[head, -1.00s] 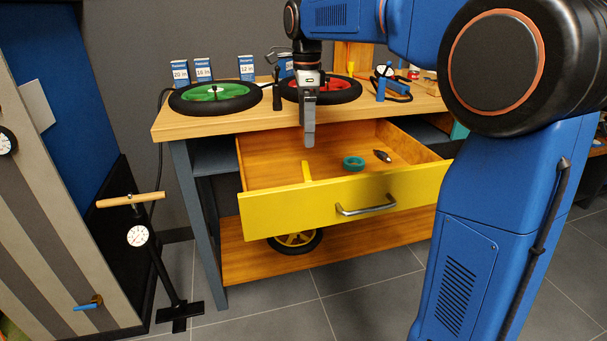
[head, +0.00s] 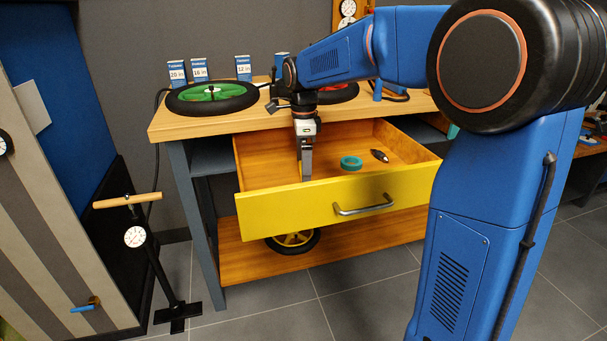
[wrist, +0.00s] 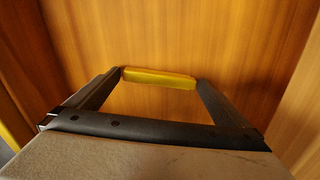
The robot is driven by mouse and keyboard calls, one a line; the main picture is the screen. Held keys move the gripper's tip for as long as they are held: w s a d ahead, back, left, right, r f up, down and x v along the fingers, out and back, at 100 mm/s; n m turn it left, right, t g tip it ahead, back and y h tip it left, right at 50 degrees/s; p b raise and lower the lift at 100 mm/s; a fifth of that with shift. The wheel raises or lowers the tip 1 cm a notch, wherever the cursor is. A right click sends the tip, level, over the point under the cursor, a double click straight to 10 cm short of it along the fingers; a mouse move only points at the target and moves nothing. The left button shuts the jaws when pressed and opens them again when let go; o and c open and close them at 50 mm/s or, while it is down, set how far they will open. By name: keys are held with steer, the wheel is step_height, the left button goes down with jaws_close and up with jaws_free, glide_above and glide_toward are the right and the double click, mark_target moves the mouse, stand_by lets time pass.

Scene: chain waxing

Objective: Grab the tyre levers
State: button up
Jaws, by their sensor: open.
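The tyre levers (wrist: 160,78) show as one yellow bar on the wooden drawer floor in the wrist view, lying between the tips of my gripper. My gripper (head: 306,176) is open and points down inside the open drawer, near its front left part. In the wrist view its two fingers (wrist: 158,90) stand on either side of the yellow bar, close to its ends. I cannot tell whether they touch it. In the head view the gripper hides the yellow bar.
The yellow-fronted drawer (head: 290,214) is pulled out; its front and side walls surround my gripper. A teal ring (head: 351,163) and a small dark item (head: 380,156) lie to the right in it. Wheels lie on the bench top (head: 215,126) above.

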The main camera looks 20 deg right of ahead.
steer(key=shift+f, duration=0.2)
steer(key=c, duration=0.8)
steer(key=shift+r, duration=0.1)
